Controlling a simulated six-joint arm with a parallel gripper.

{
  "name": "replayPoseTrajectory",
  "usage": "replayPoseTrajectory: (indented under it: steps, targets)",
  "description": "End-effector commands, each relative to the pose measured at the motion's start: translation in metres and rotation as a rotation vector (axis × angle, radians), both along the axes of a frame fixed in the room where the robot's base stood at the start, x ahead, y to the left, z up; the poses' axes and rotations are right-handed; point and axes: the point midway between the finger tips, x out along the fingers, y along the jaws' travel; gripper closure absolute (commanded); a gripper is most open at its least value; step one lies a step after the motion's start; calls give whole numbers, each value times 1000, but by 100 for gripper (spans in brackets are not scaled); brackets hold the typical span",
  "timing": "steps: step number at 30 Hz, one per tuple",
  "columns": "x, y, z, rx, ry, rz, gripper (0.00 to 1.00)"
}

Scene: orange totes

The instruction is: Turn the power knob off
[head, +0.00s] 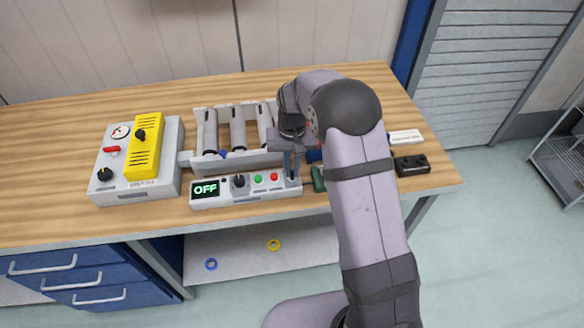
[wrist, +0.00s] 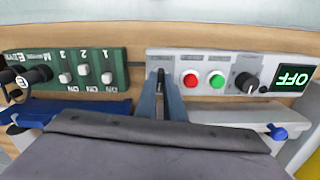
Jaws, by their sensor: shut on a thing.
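A light grey control box (head: 218,199) lies along the front of the bench. Its display (head: 205,189) reads OFF in green; in the wrist view the display (wrist: 294,78) is upside down. Next to the display is a black round knob (head: 240,181), also in the wrist view (wrist: 246,86). Then come a green and a red button. My gripper (head: 291,178) points down at the box's right end, beyond the red button. In the wrist view its fingers (wrist: 161,88) are closed on a small dark knob (wrist: 161,74), mostly hidden between them. Its label cannot be read.
A grey box (head: 163,190) with a yellow panel (head: 143,158) stands left. A roller rack (head: 202,117) is behind the control box. A green switch panel (wrist: 35,63) sits close beside it. A black socket block (head: 411,165) lies right. The far left bench is clear.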

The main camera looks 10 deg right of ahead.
Motion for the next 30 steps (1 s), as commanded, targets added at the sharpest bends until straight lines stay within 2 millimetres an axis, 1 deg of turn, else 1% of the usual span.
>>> replayPoseTrajectory:
  steps: [18,24,30]
  targets:
    - [2,0,2,0,-5,581,100]
    - [2,0,2,-1,-5,740,100]
    - [2,0,2,-1,-6,852,100]
